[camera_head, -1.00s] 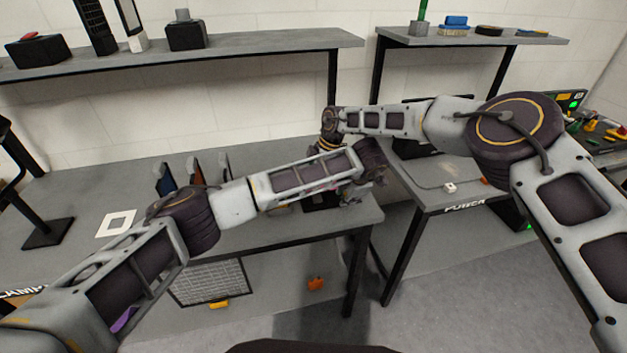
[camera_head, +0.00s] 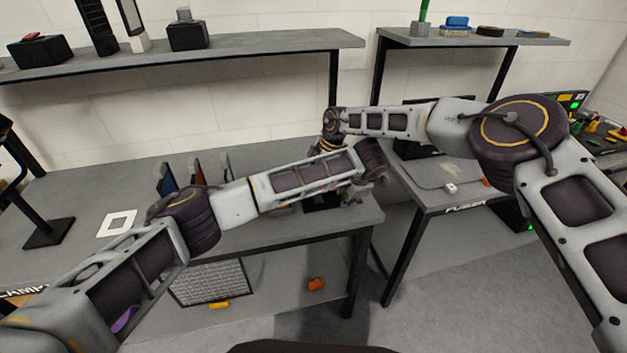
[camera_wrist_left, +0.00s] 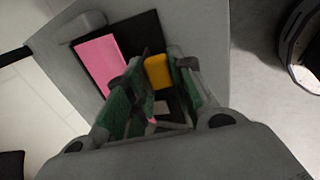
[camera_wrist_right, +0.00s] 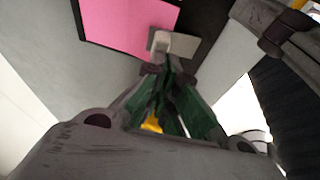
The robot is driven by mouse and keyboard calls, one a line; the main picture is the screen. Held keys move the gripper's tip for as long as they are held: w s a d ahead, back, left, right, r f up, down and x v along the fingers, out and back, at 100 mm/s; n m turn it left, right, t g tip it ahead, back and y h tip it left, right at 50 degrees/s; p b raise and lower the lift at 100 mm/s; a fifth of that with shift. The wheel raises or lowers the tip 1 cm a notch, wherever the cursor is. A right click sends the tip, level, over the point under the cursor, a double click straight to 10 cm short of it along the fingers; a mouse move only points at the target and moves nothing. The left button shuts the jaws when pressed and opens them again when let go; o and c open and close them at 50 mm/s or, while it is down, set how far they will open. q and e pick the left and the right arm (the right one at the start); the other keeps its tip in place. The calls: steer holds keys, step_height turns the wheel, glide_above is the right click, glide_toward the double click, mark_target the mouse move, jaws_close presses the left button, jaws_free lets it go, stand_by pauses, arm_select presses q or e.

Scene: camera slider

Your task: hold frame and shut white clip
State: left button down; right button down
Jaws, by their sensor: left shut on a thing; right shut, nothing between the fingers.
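The black frame (camera_wrist_left: 178,90) lies on the grey table with a pink panel (camera_wrist_left: 97,65) on it; both also show in the right wrist view, where the pink panel (camera_wrist_right: 128,22) is at the top. The white clip (camera_wrist_right: 175,43) sits beside the panel, just beyond my right fingertips. My right gripper (camera_wrist_right: 164,70) is shut and empty, close to the clip; contact cannot be told. My left gripper (camera_wrist_left: 152,72) is over the frame and shut on it, though its fingers hide the grip. In the head view my left gripper (camera_head: 352,192) is small at the table's right end; my arms cover most of the frame.
A yellow piece (camera_wrist_left: 157,72) shows by my left fingers. The grey table (camera_head: 270,228) holds a white square outline (camera_head: 118,223) and several upright plates at left. A second table (camera_head: 440,190) stands right across a gap. Shelves (camera_head: 250,46) run above. My arms cross closely.

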mark_target(318, 201)
steer(key=shift+s+d+r, duration=0.1)
steer(key=shift+s+r, duration=0.05)
steer(key=shift+s, duration=0.25)
steer(key=shift+r, duration=0.1)
steer(key=shift+r, duration=0.5)
steer(key=a+v, duration=0.1)
steer(key=v, duration=1.1)
steer(key=shift+r, duration=0.45)
steer(key=a+y, duration=0.1)
steer(key=s+a+f+n+g, duration=0.1)
steer(key=s+a+y, duration=0.1)
steer(key=shift+s+f+n+g+y, duration=0.1)
steer(key=shift+f+n+g+y, duration=0.2)
